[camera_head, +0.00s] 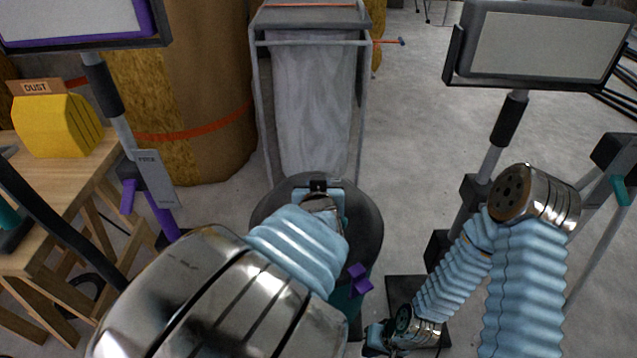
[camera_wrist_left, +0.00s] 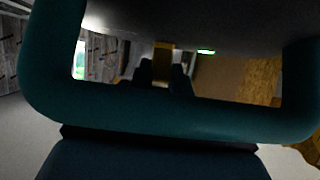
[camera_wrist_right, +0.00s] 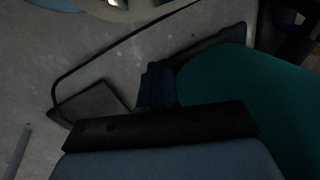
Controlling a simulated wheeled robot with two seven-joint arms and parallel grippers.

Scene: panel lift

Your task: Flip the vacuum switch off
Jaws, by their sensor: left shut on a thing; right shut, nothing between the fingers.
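The vacuum is a drum with a dark grey round lid (camera_head: 372,225) and a teal body, mostly behind my left arm in the head view. A purple piece (camera_head: 358,280) on its near side looks like the switch; its position cannot be told. My left gripper (camera_wrist_left: 165,78) is shut at a teal loop handle (camera_wrist_left: 160,122), which frames the left wrist view; the grip itself is unclear. My right gripper (camera_wrist_right: 157,85) is shut and empty, low beside the teal vacuum body (camera_wrist_right: 245,100). The right hand also shows in the head view (camera_head: 380,338).
A wooden workbench (camera_head: 50,185) with a yellow dust box (camera_head: 58,125) stands left. A grey bin frame (camera_head: 312,100) is behind the vacuum. Stands with screens (camera_head: 540,45) rise on both sides. A black cord (camera_wrist_right: 105,55) lies by a dark floor plate (camera_wrist_right: 95,105). Floor is open at back right.

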